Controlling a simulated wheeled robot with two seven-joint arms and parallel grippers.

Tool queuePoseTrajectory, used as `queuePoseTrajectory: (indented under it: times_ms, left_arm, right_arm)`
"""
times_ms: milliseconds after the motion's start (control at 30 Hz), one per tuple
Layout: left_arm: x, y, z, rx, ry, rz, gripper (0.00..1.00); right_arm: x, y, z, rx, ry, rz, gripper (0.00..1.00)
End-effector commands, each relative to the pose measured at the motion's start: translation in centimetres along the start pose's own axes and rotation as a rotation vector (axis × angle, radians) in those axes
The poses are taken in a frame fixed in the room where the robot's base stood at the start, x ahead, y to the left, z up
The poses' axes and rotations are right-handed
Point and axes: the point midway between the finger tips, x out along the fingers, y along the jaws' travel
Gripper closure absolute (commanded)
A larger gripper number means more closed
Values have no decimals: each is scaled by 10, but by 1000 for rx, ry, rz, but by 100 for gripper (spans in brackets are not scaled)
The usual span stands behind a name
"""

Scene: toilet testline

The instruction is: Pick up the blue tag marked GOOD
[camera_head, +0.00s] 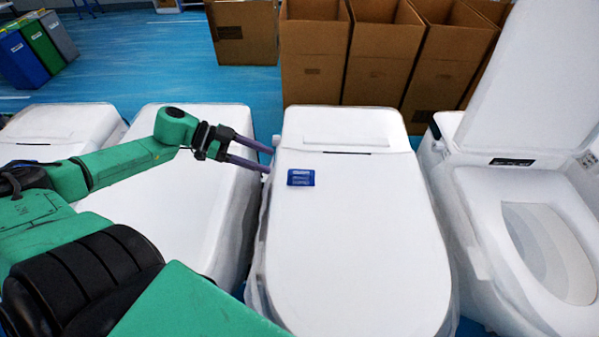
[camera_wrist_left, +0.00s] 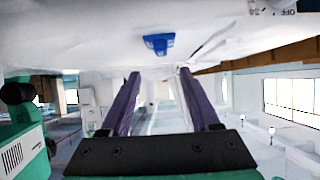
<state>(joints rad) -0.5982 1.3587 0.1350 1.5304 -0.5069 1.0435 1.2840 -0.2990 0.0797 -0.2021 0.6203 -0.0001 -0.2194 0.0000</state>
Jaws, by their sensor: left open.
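The blue tag (camera_head: 301,177) lies flat on the white lid of the middle toilet (camera_head: 350,240), near its upper left part. Its lettering is too small to read. My left gripper (camera_head: 269,159) is open and empty, just left of the tag and apart from it, with its fingers pointing right. In the left wrist view the tag (camera_wrist_left: 158,43) shows beyond and above the two purple fingertips (camera_wrist_left: 160,75), with nothing between the fingers. My right gripper is not in view.
A toilet with a raised lid (camera_head: 530,75) stands on the right. Another closed toilet (camera_head: 180,200) lies under my left arm. Cardboard boxes (camera_head: 375,60) stand behind, and coloured bins (camera_head: 40,45) stand at the far left.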

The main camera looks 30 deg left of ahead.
Motion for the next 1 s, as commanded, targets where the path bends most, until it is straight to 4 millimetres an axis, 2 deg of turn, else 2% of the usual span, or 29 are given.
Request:
queuePoseTrajectory:
  times_ms: [33,100,200,267,500,600,767,800,867,900,967,1000]
  left_arm:
    - [18,0,7,6,-1,4,38]
    - [34,0,9,6,-1,2,38]
    - [45,0,6,3,0,1,38]
    - [51,0,6,2,-2,0,38]
    - [92,3,10,1,-6,3,38]
    - [98,2,4,-1,-3,1,38]
    - [96,2,0,-1,-1,-1,38]
    - [96,2,0,-1,-1,-1,41]
    - [96,2,0,-1,-1,-2,64]
    - [96,2,0,-1,-1,-1,80]
    - [96,2,0,-1,-1,-2,100]
    - [96,2,0,-1,-1,-2,100]
  right_arm:
    - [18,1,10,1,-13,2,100]
    - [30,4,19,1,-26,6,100]
    - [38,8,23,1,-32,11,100]
    - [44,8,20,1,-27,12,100]
    - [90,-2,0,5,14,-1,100]
    - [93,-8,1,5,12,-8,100]
    - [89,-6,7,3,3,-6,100]
    - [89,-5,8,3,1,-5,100]
    - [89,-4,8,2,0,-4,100]
    - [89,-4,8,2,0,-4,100]
    - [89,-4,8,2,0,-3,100]
    - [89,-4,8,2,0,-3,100]
